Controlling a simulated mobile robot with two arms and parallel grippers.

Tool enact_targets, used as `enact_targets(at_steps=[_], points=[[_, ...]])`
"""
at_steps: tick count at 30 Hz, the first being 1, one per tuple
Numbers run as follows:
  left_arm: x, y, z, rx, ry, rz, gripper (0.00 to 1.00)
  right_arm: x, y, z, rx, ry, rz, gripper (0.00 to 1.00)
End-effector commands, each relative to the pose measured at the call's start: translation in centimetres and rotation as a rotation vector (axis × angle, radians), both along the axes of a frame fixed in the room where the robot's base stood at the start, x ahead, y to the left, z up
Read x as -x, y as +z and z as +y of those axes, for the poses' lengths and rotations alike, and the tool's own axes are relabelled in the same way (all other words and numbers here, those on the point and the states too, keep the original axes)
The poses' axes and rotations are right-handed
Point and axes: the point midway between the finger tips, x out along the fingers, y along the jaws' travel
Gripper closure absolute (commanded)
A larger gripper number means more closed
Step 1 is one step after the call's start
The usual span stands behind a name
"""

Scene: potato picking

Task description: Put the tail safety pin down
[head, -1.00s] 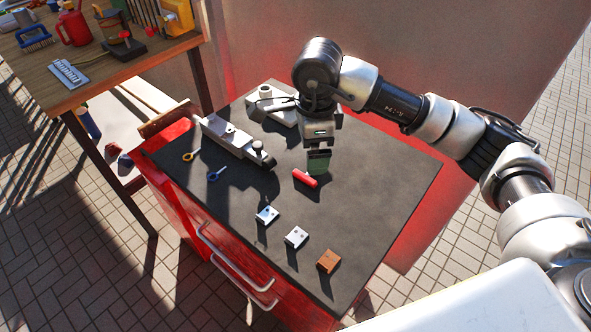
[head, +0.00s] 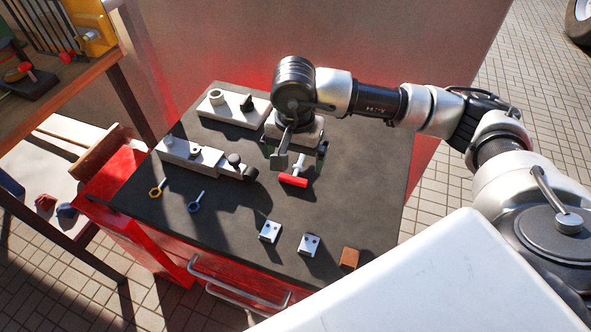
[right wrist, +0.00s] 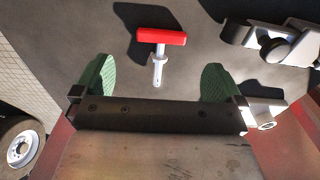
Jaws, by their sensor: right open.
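A pin with a red T-shaped handle (head: 293,181) and a pale metal shaft appears to lie on the dark top of the red cabinet (head: 235,215). My right gripper (head: 300,156) is open just above the cabinet top, at the shaft end of the pin. In the right wrist view, the red-handled pin (right wrist: 161,37) is in front of the gap between the spread green fingers of the right gripper (right wrist: 157,85). Its shaft points towards the gap, and neither finger touches it. My left gripper is not in view.
Grey fixture blocks (head: 205,157) stand at the left and back. Two small white blocks (head: 270,231) and a brown block (head: 349,258) line the front. The right side is clear.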

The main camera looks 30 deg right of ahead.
Motion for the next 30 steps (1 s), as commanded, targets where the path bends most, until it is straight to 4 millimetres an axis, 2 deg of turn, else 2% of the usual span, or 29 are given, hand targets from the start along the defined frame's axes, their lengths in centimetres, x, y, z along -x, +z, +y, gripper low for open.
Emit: enact_targets(at_steps=[7, 15, 23, 26, 30], points=[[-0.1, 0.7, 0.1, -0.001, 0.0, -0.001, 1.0, 0.1, -2.0, 0.0, 0.0, 0.0, 0.003, 0.0], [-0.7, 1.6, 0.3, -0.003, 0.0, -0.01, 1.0, 0.1, -5.7, 0.0, -0.001, 0.0, 0.001, 0.0], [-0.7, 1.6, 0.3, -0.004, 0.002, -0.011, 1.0, 0.1, -6.2, 0.0, -0.001, 0.0, -0.001, 0.0], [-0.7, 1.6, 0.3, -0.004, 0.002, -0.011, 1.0, 0.1, -6.2, 0.0, -0.001, 0.0, -0.001, 0.12], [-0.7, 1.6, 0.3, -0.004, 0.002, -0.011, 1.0, 0.1, -6.2, 0.0, -0.001, 0.0, -0.001, 0.34]])
